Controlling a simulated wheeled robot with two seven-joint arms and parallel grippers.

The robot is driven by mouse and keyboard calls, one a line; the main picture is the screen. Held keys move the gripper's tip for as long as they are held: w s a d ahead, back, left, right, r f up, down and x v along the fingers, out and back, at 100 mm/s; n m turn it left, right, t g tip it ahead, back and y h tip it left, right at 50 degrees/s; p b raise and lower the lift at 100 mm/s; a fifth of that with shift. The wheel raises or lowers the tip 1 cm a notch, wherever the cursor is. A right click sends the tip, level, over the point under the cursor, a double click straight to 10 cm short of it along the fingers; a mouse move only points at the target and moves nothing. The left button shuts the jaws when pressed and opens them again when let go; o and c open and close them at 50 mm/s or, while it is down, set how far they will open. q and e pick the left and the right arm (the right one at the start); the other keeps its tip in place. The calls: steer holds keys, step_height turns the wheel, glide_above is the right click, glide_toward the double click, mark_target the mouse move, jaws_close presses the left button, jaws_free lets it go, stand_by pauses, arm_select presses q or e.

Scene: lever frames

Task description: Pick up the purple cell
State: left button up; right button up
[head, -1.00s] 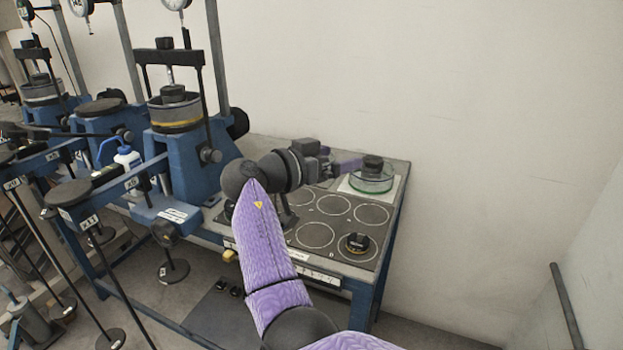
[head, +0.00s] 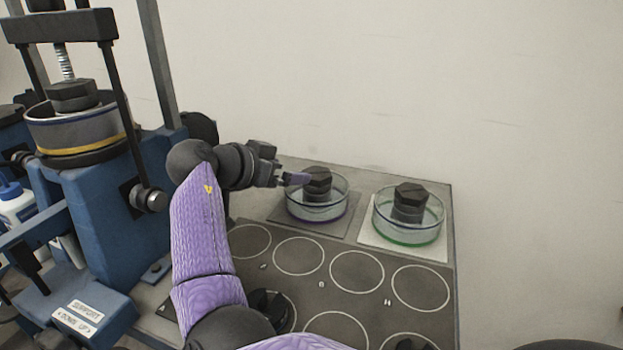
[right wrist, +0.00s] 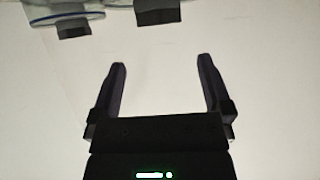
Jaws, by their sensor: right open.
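The purple cell is a clear round glass dish (head: 330,212) with a purple band at its base and a dark hexagonal knob on top. It stands on a dark square at the back of the bench in the head view. My right gripper (head: 300,179) is open and empty, just left of the knob at about its height. I cannot tell whether a finger touches it. In the right wrist view the two open fingers (right wrist: 161,63) have only pale wall between them. Two dark knobs (right wrist: 74,28) show upside down at the top edge there; which cell each belongs to is unclear.
A similar cell with a green band (head: 410,238) stands on a white square close to the right. Marked circles (head: 357,272) fill the mat in front. A blue press frame (head: 100,220) stands to the left. The wall is close behind the bench.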

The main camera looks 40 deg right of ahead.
mark_target(315, 174)
steer(key=b+x, duration=0.1)
steer(key=x, duration=0.2)
steer(key=b+x, duration=0.1)
steer(key=x, duration=0.2)
steer(key=b+x, duration=0.1)
steer(key=x, duration=0.1)
steer(key=shift+d+f, duration=0.2)
steer(key=shift+f, duration=0.25)
steer(key=shift+d, duration=0.1)
steer(key=shift+r, duration=0.1)
steer(key=shift+c, duration=0.4)
steer(key=c, duration=1.2)
jaws_close()
arm_select(q)
steer(key=f, duration=0.1)
steer(key=s+f, duration=0.2)
steer(key=shift+a+f, duration=0.1)
steer(key=shift+a, duration=0.15)
